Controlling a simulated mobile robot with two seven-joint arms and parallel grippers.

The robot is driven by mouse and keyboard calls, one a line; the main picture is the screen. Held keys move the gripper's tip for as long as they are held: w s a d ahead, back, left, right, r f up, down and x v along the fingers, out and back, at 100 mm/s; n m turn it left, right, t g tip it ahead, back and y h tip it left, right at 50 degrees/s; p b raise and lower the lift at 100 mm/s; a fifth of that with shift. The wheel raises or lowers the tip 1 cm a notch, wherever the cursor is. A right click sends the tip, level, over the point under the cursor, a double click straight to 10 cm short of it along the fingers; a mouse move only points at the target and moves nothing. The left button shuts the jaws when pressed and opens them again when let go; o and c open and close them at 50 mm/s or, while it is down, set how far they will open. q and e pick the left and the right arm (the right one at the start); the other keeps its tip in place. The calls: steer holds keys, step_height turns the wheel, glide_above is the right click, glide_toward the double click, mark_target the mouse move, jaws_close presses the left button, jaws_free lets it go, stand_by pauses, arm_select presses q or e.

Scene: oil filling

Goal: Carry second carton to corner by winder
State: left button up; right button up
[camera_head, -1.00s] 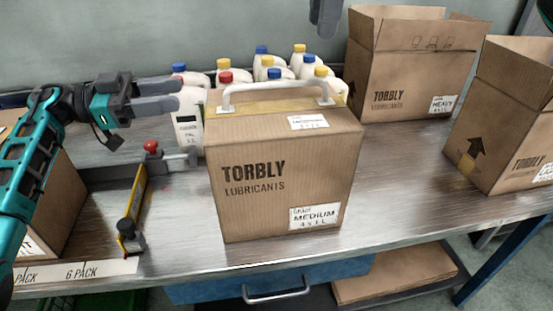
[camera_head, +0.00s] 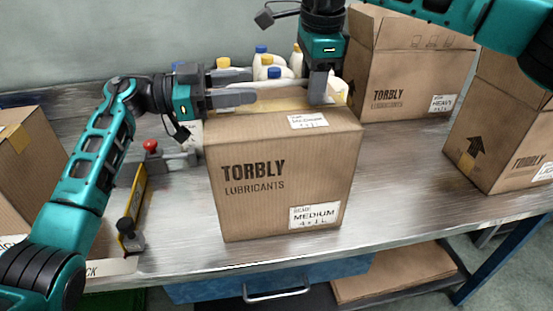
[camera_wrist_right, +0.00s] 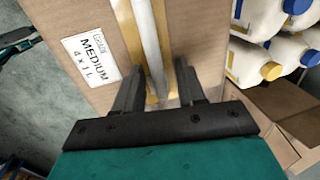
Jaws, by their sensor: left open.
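The closed Medium carton (camera_head: 275,185) stands upright on the bench in the middle, with tape along its top. Its white carry handle shows in the right wrist view (camera_wrist_right: 149,40); in the head view the grippers largely hide it. My left gripper (camera_head: 245,87) is open at the carton's top left edge, fingers pointing right; contact with the handle cannot be told. My right gripper (camera_head: 322,98) points down at the right end of the carton's top. In the right wrist view its open fingers (camera_wrist_right: 160,85) lie on either side of the handle, with gaps showing.
Several white bottles (camera_head: 270,62) stand behind the carton. An open Heavy carton (camera_head: 410,85) and another open carton (camera_head: 500,140) stand to the right. Another carton (camera_head: 25,160) is at the left edge, near a yellow bar fixture (camera_head: 133,205). Bare bench (camera_head: 400,180) lies right of the carton.

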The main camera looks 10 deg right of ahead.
arm_select(q)
steer(key=shift+c, duration=0.2)
arm_select(e)
steer(key=shift+c, duration=0.2)
arm_select(q)
jaws_close()
arm_select(e)
jaws_close()
arm_select(q)
steer(key=shift+w+a, duration=0.1)
stand_by(0.6)
